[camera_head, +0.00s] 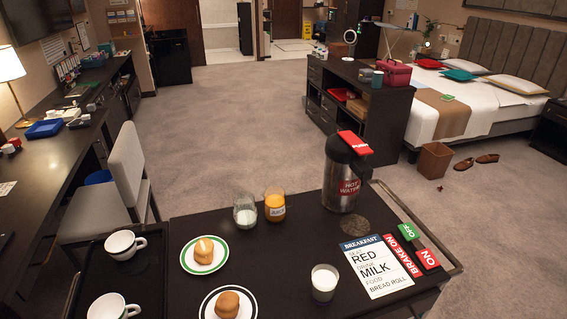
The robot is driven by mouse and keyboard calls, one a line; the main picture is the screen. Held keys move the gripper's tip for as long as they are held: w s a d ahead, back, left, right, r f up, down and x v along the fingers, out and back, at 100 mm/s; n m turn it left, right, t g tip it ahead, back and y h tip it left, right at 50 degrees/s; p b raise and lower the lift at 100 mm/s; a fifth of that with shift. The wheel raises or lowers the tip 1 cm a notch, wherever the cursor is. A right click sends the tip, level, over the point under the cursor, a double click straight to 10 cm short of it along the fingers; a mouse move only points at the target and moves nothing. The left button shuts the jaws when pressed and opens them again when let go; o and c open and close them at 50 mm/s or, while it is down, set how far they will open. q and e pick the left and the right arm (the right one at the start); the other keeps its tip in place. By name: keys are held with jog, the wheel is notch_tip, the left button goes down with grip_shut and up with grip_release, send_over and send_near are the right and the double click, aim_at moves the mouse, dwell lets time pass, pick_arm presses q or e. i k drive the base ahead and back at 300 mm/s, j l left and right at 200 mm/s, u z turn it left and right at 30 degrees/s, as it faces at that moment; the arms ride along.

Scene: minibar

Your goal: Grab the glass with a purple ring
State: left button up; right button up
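Several glasses stand on the dark cart top in the head view. A clear glass (245,209) with some white liquid stands at the back middle. Beside it on the right is a glass of orange juice (275,205) with a pale label. A third glass (324,283), filled with white milk, stands nearer the front, left of the breakfast card. Neither of my grippers shows in this view.
Two plates with rolls, one green-rimmed (189,263) and one black-rimmed (206,306), lie left of the milk. White cups (122,245) stand at far left. A hot-water dispenser (343,175) stands behind the breakfast card (378,267). The cart's middle is fairly clear.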

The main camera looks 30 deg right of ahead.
aim_at(325, 278)
jog(key=z, duration=1.25)
